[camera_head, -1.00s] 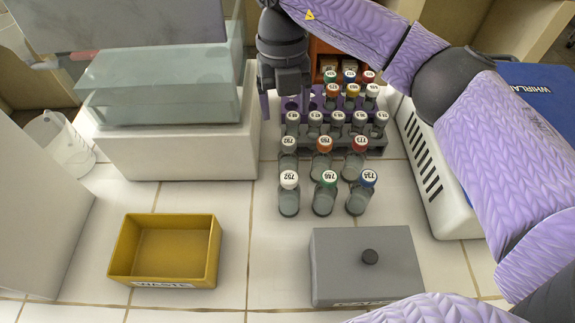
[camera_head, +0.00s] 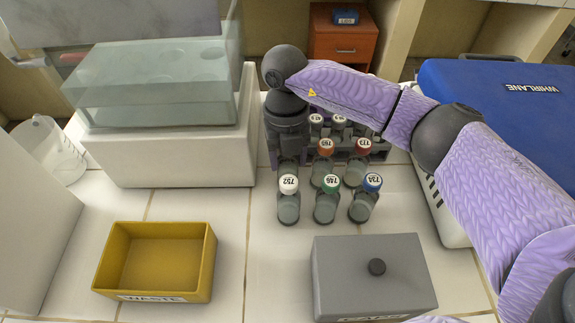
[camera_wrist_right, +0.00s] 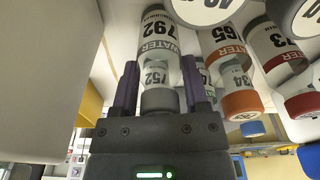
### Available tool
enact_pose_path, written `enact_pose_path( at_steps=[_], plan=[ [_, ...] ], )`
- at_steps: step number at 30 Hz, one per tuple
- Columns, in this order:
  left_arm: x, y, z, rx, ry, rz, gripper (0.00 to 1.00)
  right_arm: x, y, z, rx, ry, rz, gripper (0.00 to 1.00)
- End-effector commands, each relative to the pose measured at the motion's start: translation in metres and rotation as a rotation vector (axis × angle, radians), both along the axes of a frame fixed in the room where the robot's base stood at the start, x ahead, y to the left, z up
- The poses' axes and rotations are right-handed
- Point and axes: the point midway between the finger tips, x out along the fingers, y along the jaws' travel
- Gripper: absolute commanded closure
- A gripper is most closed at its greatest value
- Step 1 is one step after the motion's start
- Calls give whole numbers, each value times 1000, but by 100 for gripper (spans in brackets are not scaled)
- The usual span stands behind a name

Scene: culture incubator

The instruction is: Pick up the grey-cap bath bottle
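The grey-cap bottle labelled 792 (camera_wrist_right: 158,35) stands upright in the right wrist view, with its dark grey cap (camera_wrist_right: 158,101) between my right fingers. My right gripper (camera_wrist_right: 160,85) is open around its neck and cap, with a small gap showing on each side. In the head view my right gripper (camera_head: 288,152) points down over this bottle and hides most of it. A bottle labelled 752 (camera_head: 288,205) stands just in front of it; its label shows through the glass in the wrist view. My left gripper is out of view.
Orange-cap (camera_head: 324,150) and red-cap (camera_head: 361,152) bottles stand close to the right. Green-cap (camera_head: 328,203) and blue-cap (camera_head: 366,202) bottles stand in front. A rack lies behind. A yellow waste bin (camera_head: 155,262) and grey lidded box (camera_head: 372,280) sit nearer. A water bath (camera_head: 170,150) is left.

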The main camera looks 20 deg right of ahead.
Motion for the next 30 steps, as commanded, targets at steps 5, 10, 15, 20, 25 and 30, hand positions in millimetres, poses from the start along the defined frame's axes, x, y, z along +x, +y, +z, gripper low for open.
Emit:
enact_pose_path(
  at_steps=[5,10,15,20,25,30],
  plan=[
    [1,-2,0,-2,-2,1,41,0,0,0,0,0,0,82],
    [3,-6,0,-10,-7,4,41,0,0,0,0,0,0,100],
    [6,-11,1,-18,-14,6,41,0,0,4,1,-1,0,100],
    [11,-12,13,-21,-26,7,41,1,0,44,3,-7,1,100],
    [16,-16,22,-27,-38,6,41,1,0,85,1,-5,1,100],
    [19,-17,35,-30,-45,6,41,0,0,112,0,-2,0,100]
  ],
)
